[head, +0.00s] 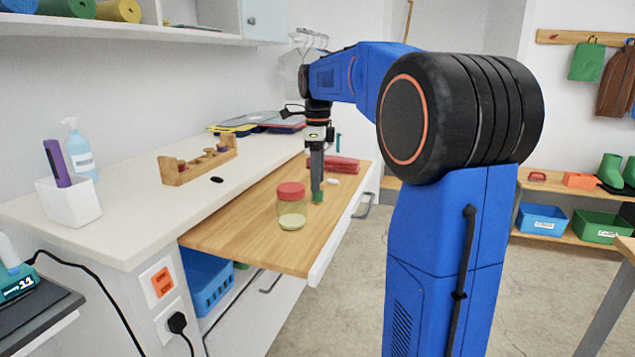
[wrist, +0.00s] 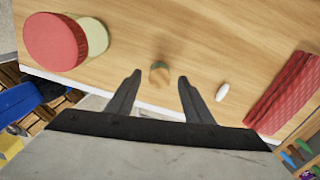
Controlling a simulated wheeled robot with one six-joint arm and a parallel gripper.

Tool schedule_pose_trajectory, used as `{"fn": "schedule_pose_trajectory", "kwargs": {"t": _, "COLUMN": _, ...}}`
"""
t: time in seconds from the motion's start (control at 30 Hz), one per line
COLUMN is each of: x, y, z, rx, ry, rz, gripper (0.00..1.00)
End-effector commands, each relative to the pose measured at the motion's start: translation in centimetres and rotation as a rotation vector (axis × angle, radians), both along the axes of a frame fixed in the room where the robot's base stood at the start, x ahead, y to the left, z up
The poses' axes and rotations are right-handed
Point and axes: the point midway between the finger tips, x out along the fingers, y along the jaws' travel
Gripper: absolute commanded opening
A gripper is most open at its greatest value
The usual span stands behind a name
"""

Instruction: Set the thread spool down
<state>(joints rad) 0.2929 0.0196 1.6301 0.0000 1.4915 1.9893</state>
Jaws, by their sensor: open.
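The thread spool (head: 317,197) is a small green piece on the wooden pull-out board (head: 235,225), right under my gripper (head: 317,187) in the head view. In the wrist view the spool (wrist: 159,73) shows a brown top and a green side. It stands between the two spread fingertips of my gripper (wrist: 160,77), with a gap on each side. The gripper is open and points down at the board. The spool looks upright and rests on the board.
A red-lidded jar (head: 291,207) stands to the left of the spool. A small white oval piece (wrist: 222,92) and a red folded cloth (wrist: 283,92) lie to its right in the wrist view. The board's front edge (head: 325,255) is close.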

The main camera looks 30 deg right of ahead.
Motion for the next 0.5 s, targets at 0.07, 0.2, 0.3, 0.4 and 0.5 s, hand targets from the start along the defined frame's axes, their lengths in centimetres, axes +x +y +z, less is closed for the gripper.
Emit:
{"fn": "schedule_pose_trajectory", "kwargs": {"t": 0.07, "x": 0.1, "y": 0.0, "z": 1.4, "rx": -0.001, "ry": -0.003, "rz": 0.0, "gripper": 0.47}}
{"fn": "schedule_pose_trajectory", "kwargs": {"t": 0.2, "x": 0.1, "y": 0.0, "z": 4.2, "rx": -0.001, "ry": -0.003, "rz": 0.0, "gripper": 0.47}}
{"fn": "schedule_pose_trajectory", "kwargs": {"t": 0.3, "x": 0.1, "y": 0.0, "z": 6.1, "rx": -0.001, "ry": -0.002, "rz": 0.0, "gripper": 0.47}}
{"fn": "schedule_pose_trajectory", "kwargs": {"t": 0.4, "x": 0.1, "y": 0.0, "z": 7.8, "rx": 0.0, "ry": -0.001, "rz": 0.0, "gripper": 0.47}}
{"fn": "schedule_pose_trajectory", "kwargs": {"t": 0.5, "x": 0.0, "y": 0.0, "z": 9.1, "rx": -0.001, "ry": -0.001, "rz": 0.0, "gripper": 0.47}}
